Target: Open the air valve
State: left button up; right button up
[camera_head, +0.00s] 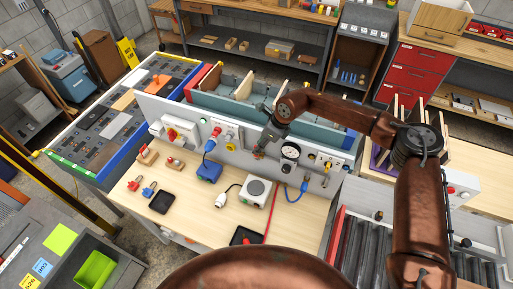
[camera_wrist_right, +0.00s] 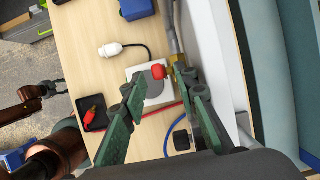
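The air valve appears to be the red knob (camera_wrist_right: 157,72) on a brass fitting (camera_wrist_right: 179,66) in the right wrist view. In the head view a small red part (camera_head: 257,154) shows low on the upright panel (camera_head: 240,160), partly hidden by my right gripper (camera_head: 264,143). My right gripper (camera_wrist_right: 160,88) has its two green-padded fingers spread, with the red knob in the gap near the fingertips. I cannot tell whether either finger touches it.
A round gauge (camera_head: 290,152) sits on the panel right of the gripper. On the wooden bench (camera_head: 215,215) lie a white box with a grey disc (camera_head: 256,191), a blue box (camera_head: 209,171), a white plug (camera_head: 222,199) and red and blue cables. Teal bins (camera_head: 322,115) stand behind the panel.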

jog(key=shift+p+x, duration=0.4)
jog(key=shift+x, duration=1.7)
jog(key=shift+c, duration=0.5)
grip_shut()
